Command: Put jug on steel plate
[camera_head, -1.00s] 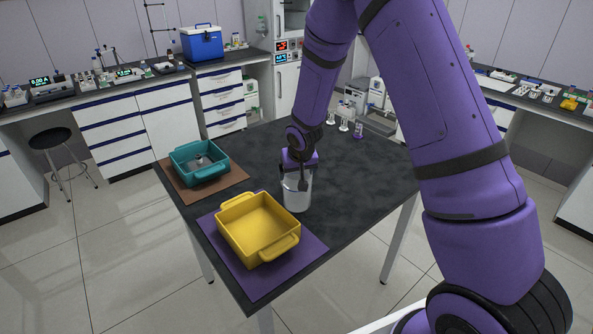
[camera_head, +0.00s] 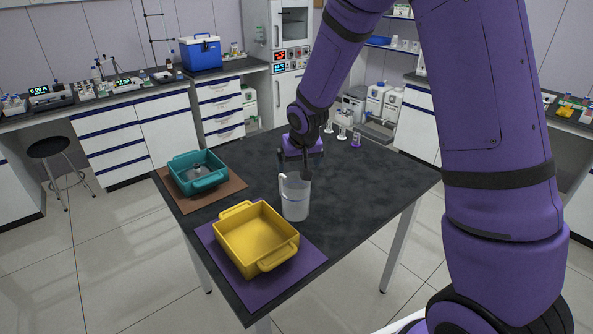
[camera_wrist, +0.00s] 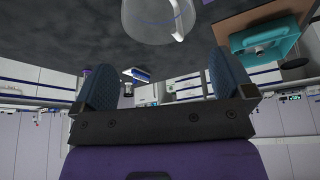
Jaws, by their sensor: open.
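The clear jug (camera_head: 296,202) stands upright on the dark table, just right of the yellow bin, with its white handle toward the left. My gripper (camera_head: 294,172) is open and empty, just above and behind the jug's rim in the head view. In the wrist view the jug (camera_wrist: 155,22) is at the top, beyond the two spread fingers (camera_wrist: 164,85), with nothing between them. I cannot make out a steel plate for certain; a small grey metal object (camera_head: 197,171) lies in the teal bin.
The yellow bin (camera_head: 284,256) sits on a purple mat (camera_head: 303,268) at the table's near left. The teal bin (camera_head: 180,184) sits on a brown mat (camera_head: 232,186) behind it. Small glassware (camera_head: 341,133) stands at the far edge. The table's right side (camera_head: 375,185) is clear.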

